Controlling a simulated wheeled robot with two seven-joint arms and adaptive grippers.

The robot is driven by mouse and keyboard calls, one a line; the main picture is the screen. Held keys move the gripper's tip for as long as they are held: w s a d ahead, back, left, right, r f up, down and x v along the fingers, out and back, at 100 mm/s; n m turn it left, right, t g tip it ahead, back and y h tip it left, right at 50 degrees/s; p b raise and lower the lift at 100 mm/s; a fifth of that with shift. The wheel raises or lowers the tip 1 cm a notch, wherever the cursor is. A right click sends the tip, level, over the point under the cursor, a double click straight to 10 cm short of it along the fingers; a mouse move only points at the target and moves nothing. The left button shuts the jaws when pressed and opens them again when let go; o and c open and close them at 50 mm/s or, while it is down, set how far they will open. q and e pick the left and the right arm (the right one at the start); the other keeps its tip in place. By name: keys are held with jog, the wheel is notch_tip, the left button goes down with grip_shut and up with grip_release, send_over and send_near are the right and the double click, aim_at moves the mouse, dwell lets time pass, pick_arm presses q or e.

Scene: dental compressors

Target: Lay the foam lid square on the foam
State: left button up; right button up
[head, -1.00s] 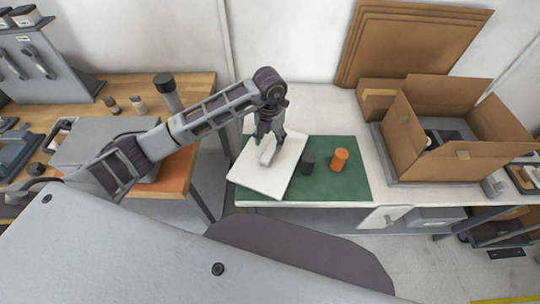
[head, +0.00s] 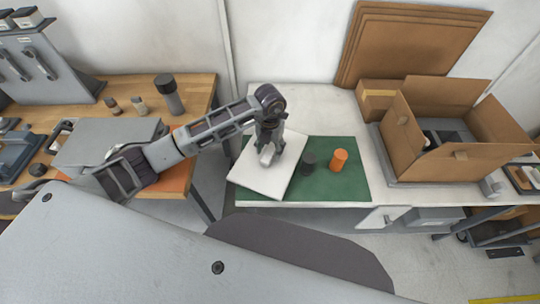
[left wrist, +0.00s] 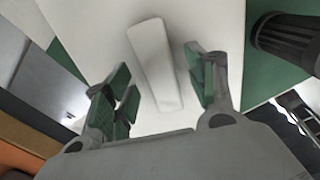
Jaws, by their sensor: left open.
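The foam lid (head: 256,180) is a white square slab with a pale bar handle (head: 267,157) on top. It lies turned askew on the green mat and overhangs its left edge. My left gripper (head: 270,146) is over the lid at the handle. In the left wrist view the green-padded fingers (left wrist: 160,90) are open and apart, one on each side of the near part of the handle (left wrist: 152,55). Grey foam (head: 454,126) with a dark item shows inside the open carton; its walls hide part of it. My right gripper is not in view.
The open cardboard carton (head: 462,158) stands to the right with its flaps up. A dark cylinder (head: 308,162) and an orange cylinder (head: 339,159) stand on the green mat (head: 345,185) just right of the lid. Flat cardboard (head: 410,45) leans on the wall.

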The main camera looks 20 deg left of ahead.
pick_arm(q)
jog(key=shift+f, duration=0.8)
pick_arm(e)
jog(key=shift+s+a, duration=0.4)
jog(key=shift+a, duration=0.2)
pick_arm(q)
jog(key=c, duration=1)
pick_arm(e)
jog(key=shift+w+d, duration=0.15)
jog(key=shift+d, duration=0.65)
pick_arm(q)
jog(key=shift+c, duration=0.2)
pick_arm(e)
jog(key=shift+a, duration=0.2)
